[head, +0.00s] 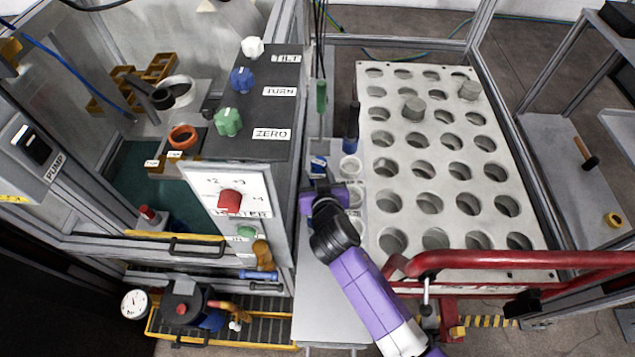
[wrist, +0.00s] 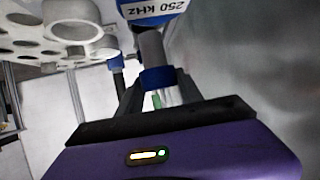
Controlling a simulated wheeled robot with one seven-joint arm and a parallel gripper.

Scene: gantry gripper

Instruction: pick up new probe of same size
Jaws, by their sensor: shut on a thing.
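My gripper (wrist: 158,88) is shut on a probe. In the wrist view the probe has a blue end (wrist: 152,10) labelled "250 kHz", a grey shaft and a blue band between the fingers. In the head view its blue labelled end (head: 318,163) shows just beyond my gripper (head: 319,180), above the narrow grey ledge. A second probe, dark with a blue lower part (head: 351,140), stands upright at a white ring holder (head: 350,168). A green probe-like rod (head: 321,96) is further back. The fingertips are partly hidden in the head view.
A pale plate with several round holes (head: 375,92) lies to the right; two grey plugs sit in it. A red rail (head: 500,262) crosses its front. A control panel with knobs (head: 262,110) stands close on the left. More white rings line the ledge.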

